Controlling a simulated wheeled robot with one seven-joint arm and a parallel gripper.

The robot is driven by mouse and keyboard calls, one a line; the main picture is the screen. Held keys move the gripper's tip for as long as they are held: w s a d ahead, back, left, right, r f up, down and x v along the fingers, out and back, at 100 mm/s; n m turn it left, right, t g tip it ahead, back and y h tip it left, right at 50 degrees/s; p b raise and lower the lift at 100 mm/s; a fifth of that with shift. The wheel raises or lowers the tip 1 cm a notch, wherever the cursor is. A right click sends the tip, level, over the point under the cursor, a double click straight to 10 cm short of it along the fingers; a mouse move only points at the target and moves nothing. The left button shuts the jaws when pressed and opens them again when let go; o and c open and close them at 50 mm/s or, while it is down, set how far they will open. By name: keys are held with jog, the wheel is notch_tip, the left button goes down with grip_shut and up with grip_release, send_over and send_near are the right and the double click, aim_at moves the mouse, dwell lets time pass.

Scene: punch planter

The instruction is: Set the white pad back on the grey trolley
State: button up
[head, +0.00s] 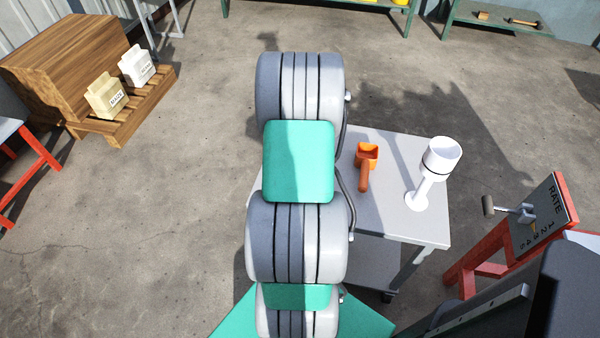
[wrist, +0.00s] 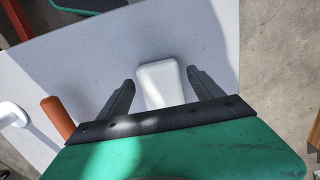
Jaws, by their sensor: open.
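The white pad (wrist: 165,85) shows in the wrist view as a pale block with rounded corners, seen against the grey trolley top (wrist: 95,65). It appears to lie on the top. My gripper (wrist: 161,78) is open, with one finger on each side of the pad and a gap showing at both sides. The pad's near end is hidden behind my gripper's body. In the head view my arm hides the pad and my gripper. The grey trolley (head: 385,215) stands right of my arm there, with its left part covered.
An orange scoop (head: 366,165) and a white cup on a stand (head: 438,165) are on the trolley. A red stand with a RATE panel (head: 540,215) and a crank is at the right. A wooden crate with two bags (head: 60,65) is far left. Floor between is clear.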

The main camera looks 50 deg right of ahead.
notch_tip(320, 180, up, 12)
jog(key=d+f, duration=0.1)
jog(key=w+a+r+n+t+h, duration=0.1)
jog(key=w+a+r+n, duration=0.25)
jog(key=a, duration=0.75)
jog(key=w+a+r+n, duration=0.2)
jog(key=w+a+n, duration=0.15)
jog(key=a, duration=0.65)
jog(key=s+a+n, duration=0.2)
jog(key=a+n, duration=0.1)
jog(key=a, duration=0.4)
jog(key=s+a+n+t, duration=0.1)
jog(key=s+a+n, duration=0.2)
jog(key=a, duration=0.4)
jog(key=shift+a+f+n+t, duration=0.25)
jog(key=shift+f+n+t, duration=0.05)
jog(key=shift+f+n, duration=0.15)
jog(key=shift+s, duration=0.1)
